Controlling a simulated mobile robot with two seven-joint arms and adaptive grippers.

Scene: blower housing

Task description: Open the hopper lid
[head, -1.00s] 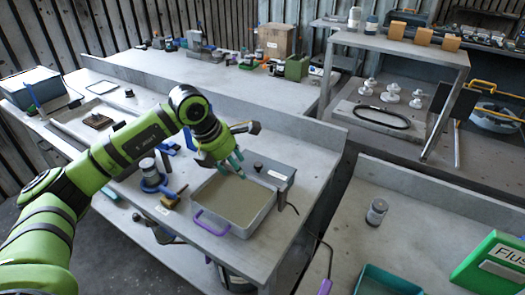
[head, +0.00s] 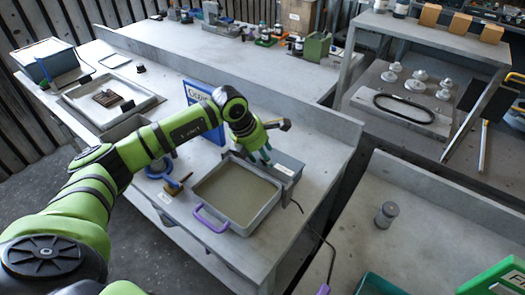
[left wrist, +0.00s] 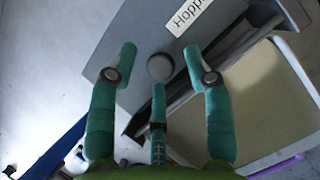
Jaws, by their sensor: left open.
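The hopper is a grey box with a white label (head: 284,171), behind the sand-coloured tray. In the left wrist view its flat grey lid (left wrist: 125,35) fills the top middle, with a label (left wrist: 190,15) reading "Hopp". A round grey knob (left wrist: 160,68) stands on the lid. My left gripper (head: 263,158) is over the hopper in the head view, where its hand hides the knob. In the left wrist view its teal fingers (left wrist: 159,58) are open, on both sides of the knob, with no clear contact. My right gripper is not in view.
A tray with a purple handle (head: 210,220) stands in front of the hopper. A blue board (head: 200,95) stands behind my left arm. A raised ledge (head: 330,130) runs along the bench's right side. A grey cylinder (head: 386,214) stands on the right bench.

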